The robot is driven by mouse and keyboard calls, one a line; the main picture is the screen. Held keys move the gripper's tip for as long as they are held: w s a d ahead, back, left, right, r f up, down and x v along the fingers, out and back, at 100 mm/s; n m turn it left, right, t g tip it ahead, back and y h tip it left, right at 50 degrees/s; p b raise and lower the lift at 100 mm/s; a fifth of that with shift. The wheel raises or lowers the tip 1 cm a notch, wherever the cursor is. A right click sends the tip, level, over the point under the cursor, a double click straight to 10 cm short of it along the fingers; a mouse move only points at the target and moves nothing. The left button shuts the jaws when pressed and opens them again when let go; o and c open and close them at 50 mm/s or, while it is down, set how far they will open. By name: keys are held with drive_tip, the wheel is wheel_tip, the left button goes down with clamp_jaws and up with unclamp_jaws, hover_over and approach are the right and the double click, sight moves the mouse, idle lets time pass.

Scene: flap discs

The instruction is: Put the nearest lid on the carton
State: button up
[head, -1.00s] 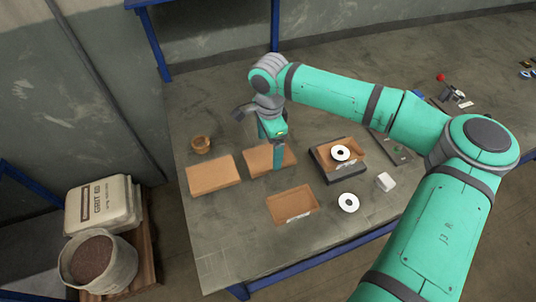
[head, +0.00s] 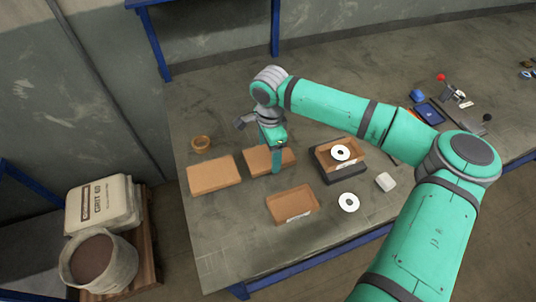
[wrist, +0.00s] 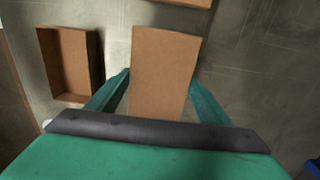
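Two flat brown lids lie on the table in the head view: the left lid (head: 213,175) and the right lid (head: 258,162). My gripper (head: 276,168) points down at the right lid, and one finger hides part of it. In the wrist view that lid (wrist: 163,70) lies between my two spread fingers (wrist: 159,78), very close to both; I cannot see firm contact. An open, empty brown carton (head: 291,204) stands nearer the front edge; it also shows in the wrist view (wrist: 70,62). Another open carton (head: 352,158) sits on a dark tray with a white disc (head: 340,152) in it.
A white disc (head: 348,202) and a pale block (head: 385,181) lie right of the empty carton. A small wooden bowl (head: 201,143) stands behind the left lid. Small tools and blue items (head: 428,112) lie at the far right. The front left table is clear.

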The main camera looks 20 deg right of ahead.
sight(269, 155)
drive_tip(key=shift+r, duration=3.05)
